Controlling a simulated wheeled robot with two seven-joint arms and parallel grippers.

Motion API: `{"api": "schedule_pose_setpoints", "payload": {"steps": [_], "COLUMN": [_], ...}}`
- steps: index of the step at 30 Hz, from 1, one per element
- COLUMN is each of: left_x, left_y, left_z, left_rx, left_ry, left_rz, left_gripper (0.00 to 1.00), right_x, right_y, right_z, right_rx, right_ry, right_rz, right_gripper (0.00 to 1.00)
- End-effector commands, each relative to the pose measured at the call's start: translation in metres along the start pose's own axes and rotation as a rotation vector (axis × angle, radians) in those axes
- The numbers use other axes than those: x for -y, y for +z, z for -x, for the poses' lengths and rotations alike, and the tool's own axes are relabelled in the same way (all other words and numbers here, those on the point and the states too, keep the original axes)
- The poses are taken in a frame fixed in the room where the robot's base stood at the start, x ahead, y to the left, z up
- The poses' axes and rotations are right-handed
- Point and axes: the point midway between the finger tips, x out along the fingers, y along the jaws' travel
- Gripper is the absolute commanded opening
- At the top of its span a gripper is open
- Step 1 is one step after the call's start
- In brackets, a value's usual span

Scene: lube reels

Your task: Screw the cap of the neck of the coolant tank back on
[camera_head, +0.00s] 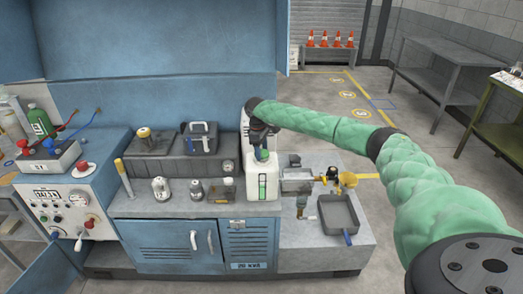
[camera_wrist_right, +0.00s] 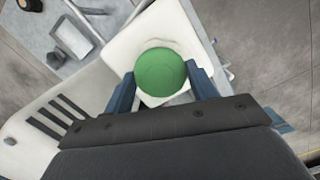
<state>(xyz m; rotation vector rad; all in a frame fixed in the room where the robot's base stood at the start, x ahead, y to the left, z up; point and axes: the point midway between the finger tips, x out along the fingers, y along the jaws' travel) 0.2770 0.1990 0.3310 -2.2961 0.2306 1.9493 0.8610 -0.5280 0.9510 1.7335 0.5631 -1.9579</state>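The coolant tank (camera_head: 263,183) is a white container with a green level strip, standing upright on the grey bench top. Its green cap (camera_head: 262,155) is at the top of the tank, under my right gripper (camera_head: 262,145). In the right wrist view the round green cap (camera_wrist_right: 160,72) sits between the two blue fingers of my right gripper (camera_wrist_right: 160,80), which appear to touch it on both sides. The white tank top (camera_wrist_right: 125,50) shows behind the cap. The neck is hidden, so I cannot tell how the cap sits on it. My left gripper is not in view.
A control box (camera_head: 75,205) is at the far left.

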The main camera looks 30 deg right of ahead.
Motion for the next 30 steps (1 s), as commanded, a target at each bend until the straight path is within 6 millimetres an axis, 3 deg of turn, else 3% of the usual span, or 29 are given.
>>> {"api": "schedule_pose_setpoints", "payload": {"steps": [1, 3, 10, 30], "left_x": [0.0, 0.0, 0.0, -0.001], "left_y": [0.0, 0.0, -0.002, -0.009], "left_z": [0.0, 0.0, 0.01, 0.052], "left_rx": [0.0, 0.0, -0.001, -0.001], "left_ry": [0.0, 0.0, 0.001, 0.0], "left_rz": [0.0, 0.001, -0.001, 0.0], "left_gripper": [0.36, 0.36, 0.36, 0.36], "right_x": [0.0, 0.0, 0.0, 0.0], "right_y": [0.0, 0.0, 0.0, 0.0], "right_z": [0.0, 0.0, 0.003, 0.002], "right_rx": [0.0, 0.0, 0.0, 0.0], "right_ry": [0.0, 0.0, -0.006, -0.048], "right_rz": [0.0, 0.0, -0.044, -0.38], "right_gripper": [0.45, 0.32, 0.32, 0.32]}}
